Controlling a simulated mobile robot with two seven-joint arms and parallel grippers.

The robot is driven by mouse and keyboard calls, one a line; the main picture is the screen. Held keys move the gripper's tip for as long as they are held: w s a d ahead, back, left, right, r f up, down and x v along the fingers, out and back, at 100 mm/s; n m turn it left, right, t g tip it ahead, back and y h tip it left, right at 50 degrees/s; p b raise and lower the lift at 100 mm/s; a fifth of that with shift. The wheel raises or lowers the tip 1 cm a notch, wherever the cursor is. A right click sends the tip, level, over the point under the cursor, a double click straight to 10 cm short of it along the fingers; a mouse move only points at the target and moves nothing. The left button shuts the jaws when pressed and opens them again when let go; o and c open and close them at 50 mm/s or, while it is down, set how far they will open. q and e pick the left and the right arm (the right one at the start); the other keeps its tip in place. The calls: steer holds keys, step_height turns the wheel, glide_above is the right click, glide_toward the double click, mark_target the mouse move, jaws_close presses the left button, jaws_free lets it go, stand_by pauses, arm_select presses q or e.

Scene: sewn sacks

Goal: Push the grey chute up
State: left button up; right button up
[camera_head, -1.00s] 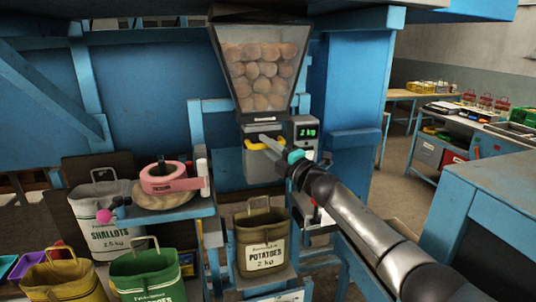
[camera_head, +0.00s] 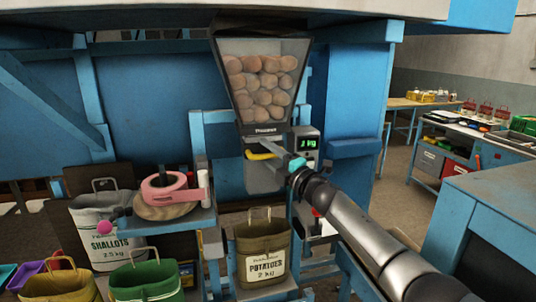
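The grey chute (camera_head: 265,180) hangs under the hopper's mouth, above the potato sack, with a yellow handle (camera_head: 260,156) across its upper front. My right gripper (camera_head: 262,146) reaches in from the lower right. Its fingers are at the yellow handle and hide the handle's right part and some of the chute. Whether the fingers touch or grip the handle cannot be told. My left gripper is not in view.
The hopper (camera_head: 264,85) holds several potatoes. An open brown potato sack (camera_head: 265,270) stands below the chute. A display (camera_head: 307,144) is right of the chute. Shallots (camera_head: 104,252) and green sacks (camera_head: 148,281) stand lower left.

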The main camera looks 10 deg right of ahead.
steer(key=shift+f, duration=0.1)
steer(key=shift+v, duration=0.85)
steer(key=b+v, duration=0.1)
steer(key=v, duration=1.2)
steer(key=shift+s+b, duration=0.25)
steer(key=shift+b, duration=0.05)
steer(key=shift+d, duration=0.1)
